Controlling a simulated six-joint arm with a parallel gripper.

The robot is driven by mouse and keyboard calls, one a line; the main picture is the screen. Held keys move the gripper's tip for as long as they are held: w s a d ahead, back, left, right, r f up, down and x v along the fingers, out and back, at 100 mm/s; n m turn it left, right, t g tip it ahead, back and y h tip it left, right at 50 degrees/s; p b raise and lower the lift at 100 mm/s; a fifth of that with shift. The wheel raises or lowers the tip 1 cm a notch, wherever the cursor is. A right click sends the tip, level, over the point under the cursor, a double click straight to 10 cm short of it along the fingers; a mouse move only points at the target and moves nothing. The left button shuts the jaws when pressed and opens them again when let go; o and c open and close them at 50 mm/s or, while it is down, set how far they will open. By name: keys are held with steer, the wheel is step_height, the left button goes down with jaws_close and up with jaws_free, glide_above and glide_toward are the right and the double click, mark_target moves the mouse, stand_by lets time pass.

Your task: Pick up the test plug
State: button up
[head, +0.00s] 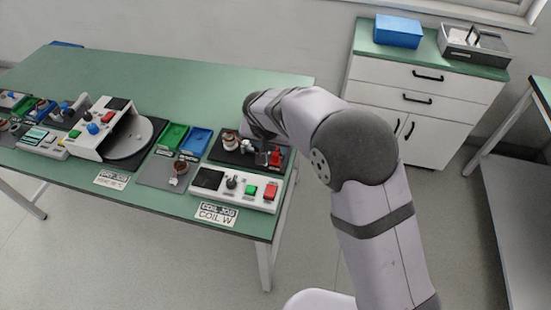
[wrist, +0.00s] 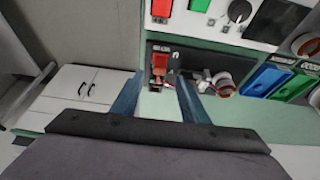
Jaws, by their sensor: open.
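A small red part that looks like the test plug (wrist: 161,62) stands on the dark test base in the wrist view. It also shows as a red part (head: 275,158) at the right end of that base in the head view. My gripper (wrist: 160,77) is open, with one finger on each side of the red part's column in the picture. I cannot tell whether the fingers touch it or how far above it they are. In the head view my gripper (head: 262,157) is small and dark beside the red part. A stator with a reddish ring (wrist: 223,84) sits on the same base.
A white control panel (head: 238,190) with a knob, green and red buttons lies along the base. Blue (head: 195,141) and green (head: 172,137) trays stand to its left. The green table (head: 215,78) is clear behind. A drawer cabinet (head: 420,78) stands at the right.

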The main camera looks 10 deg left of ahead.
mark_target(276, 153)
steer(key=shift+p+x, duration=0.4)
steer(key=shift+x, duration=0.65)
steer(key=shift+w+d+f, duration=0.1)
steer(key=shift+p+x, duration=1.4)
steer(key=shift+x, duration=1.1)
steer(key=shift+w, duration=0.15)
steer(key=c, duration=1)
